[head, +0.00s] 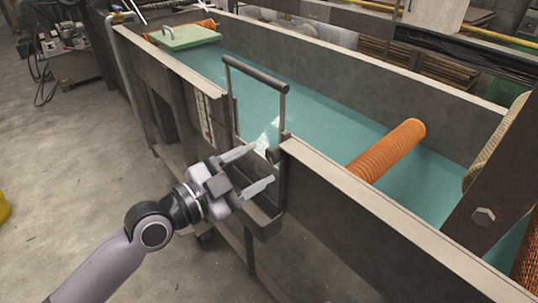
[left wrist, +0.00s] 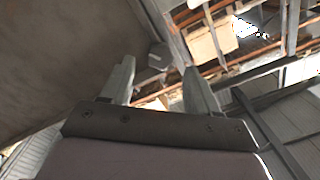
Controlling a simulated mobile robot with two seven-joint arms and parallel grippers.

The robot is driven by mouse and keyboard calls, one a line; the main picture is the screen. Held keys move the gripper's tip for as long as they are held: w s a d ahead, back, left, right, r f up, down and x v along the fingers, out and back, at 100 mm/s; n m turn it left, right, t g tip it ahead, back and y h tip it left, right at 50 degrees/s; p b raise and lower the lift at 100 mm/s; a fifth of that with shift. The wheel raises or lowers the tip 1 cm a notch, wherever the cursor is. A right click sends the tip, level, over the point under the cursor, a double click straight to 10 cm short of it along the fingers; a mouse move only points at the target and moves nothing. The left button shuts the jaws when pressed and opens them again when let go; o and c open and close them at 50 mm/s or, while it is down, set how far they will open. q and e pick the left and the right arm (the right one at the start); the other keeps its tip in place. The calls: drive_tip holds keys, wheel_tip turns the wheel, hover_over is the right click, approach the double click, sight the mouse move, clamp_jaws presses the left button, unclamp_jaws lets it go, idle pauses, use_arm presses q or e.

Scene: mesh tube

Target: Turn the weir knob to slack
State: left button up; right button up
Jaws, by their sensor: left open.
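The weir knob (head: 273,155) appears to be the small dark knob on the tank's near wall, beside the post of the weir's handle frame (head: 257,74). In the left wrist view a small dark block (left wrist: 159,57), likely the same knob, shows beyond and between the fingertips. My left gripper (head: 261,165) is open and empty, its two pale fingers pointing toward the knob. In the left wrist view the gripper (left wrist: 160,66) shows no contact with it. The knob's marks or setting cannot be read. My right gripper is not in view.
The long tank (head: 360,195) holds teal water (head: 305,115). A small trough (head: 262,220) hangs below the weir. A green board (head: 187,37) lies at the far end. The floor (head: 80,190) at left is mostly clear.

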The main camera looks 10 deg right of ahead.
sight(270, 157)
use_arm(q)
drive_tip(key=shift+x, duration=2)
drive_tip(key=c, duration=1)
